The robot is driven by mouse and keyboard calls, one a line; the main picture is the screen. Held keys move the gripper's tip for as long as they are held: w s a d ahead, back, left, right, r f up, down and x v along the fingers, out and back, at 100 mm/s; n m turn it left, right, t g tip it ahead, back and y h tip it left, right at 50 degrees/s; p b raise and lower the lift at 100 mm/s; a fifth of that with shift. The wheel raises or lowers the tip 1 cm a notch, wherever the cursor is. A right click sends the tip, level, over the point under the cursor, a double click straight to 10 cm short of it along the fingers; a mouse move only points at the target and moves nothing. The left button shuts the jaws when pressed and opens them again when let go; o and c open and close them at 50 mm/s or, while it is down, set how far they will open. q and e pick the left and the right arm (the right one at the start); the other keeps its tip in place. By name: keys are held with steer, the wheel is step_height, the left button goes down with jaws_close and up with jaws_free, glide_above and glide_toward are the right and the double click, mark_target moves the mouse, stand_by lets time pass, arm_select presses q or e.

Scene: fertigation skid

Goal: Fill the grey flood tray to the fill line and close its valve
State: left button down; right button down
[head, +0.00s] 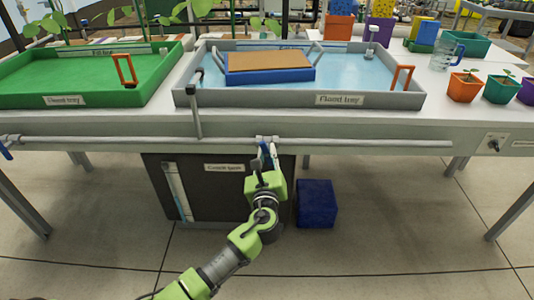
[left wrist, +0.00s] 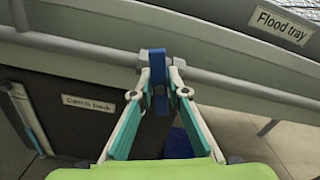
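The grey flood tray (head: 240,97) stands on the bench with pale blue water (head: 350,68) in it. A blue block with a brown top (head: 268,72) sits in the water and partly hides the back wall. I cannot tell how the water stands against the fill line. The blue valve handle (left wrist: 158,82) is at the pipe below the tray front and lies across the pipe. My left gripper (head: 266,154) is at the valve; in the left wrist view its fingertips (left wrist: 159,85) are closed in on both sides of the handle. My right gripper is out of view.
A green tray (head: 60,101) stands at the left. A dark tank (head: 215,195) and a blue box (head: 316,203) are under the bench. The pipe (head: 350,143) runs along the bench front. Potted seedlings (head: 464,88) and a clear jug (head: 443,52) stand at the right.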

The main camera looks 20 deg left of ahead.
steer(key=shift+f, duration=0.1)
arm_select(q)
steer(key=shift+f+n, duration=0.1)
steer(key=shift+n, duration=0.5)
steer(key=shift+n+b, duration=0.5)
steer(key=shift+n, duration=0.9)
steer(key=c, duration=2)
jaws_free()
steer(key=shift+c, duration=0.2)
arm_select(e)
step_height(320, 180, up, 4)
arm_select(q)
steer(key=shift+s, duration=0.1)
steer(key=v, duration=1.2)
